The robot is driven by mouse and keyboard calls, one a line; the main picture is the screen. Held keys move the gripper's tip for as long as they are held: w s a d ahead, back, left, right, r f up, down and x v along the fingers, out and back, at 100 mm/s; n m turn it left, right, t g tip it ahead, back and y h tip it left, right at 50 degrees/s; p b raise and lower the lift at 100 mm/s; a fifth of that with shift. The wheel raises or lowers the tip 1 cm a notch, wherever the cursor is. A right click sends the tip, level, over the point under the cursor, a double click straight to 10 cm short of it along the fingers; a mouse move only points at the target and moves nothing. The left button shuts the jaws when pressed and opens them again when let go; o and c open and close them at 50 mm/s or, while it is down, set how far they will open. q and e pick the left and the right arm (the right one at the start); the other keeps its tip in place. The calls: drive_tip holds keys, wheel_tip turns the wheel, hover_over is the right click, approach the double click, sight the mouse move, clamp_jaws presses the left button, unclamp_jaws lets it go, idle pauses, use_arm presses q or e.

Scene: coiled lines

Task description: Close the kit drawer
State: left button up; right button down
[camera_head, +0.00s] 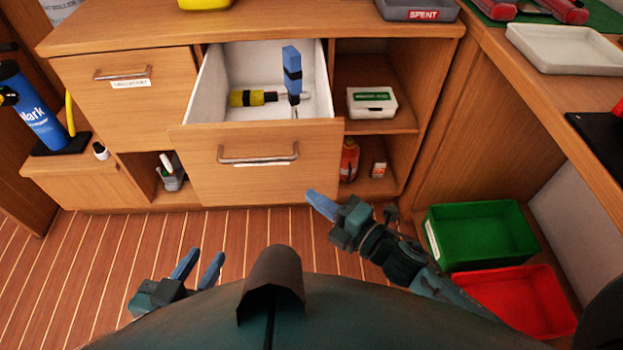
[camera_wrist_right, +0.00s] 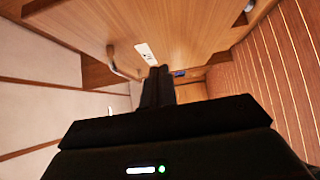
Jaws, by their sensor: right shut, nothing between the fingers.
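The kit drawer (camera_head: 222,187) is pulled out of the wooden cabinet, its white inside visible from above. Its front has a metal bar handle (camera_head: 258,155). Inside lie a yellow and black cylinder (camera_head: 252,98) and a blue and black item (camera_head: 291,75). My right gripper (camera_head: 318,200) is shut and empty, near the lower right corner of the drawer front. In the right wrist view its fingers (camera_wrist_right: 157,88) point toward a wooden front with a bar handle (camera_wrist_right: 122,63) and a pale label; contact cannot be told. My left gripper (camera_head: 198,268) is open and empty, low over the floor.
Another drawer (camera_head: 130,100) at left is shut. Open shelves at right hold a white box (camera_head: 372,103) and a red bottle (camera_head: 349,160). A green bin (camera_head: 482,235) and a red bin (camera_head: 515,300) stand at the right. Striped floor is clear before the cabinet.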

sight(297, 170)
drive_tip(key=w, duration=0.2)
drive_tip(key=w+a, duration=0.1)
drive_tip(key=w, duration=0.1)
use_arm(q)
drive_tip(key=shift+d+f, duration=0.1)
drive_tip(key=shift+f, duration=0.15)
use_arm(e)
drive_tip(key=shift+w, duration=0.6)
drive_tip(key=shift+w, duration=0.1)
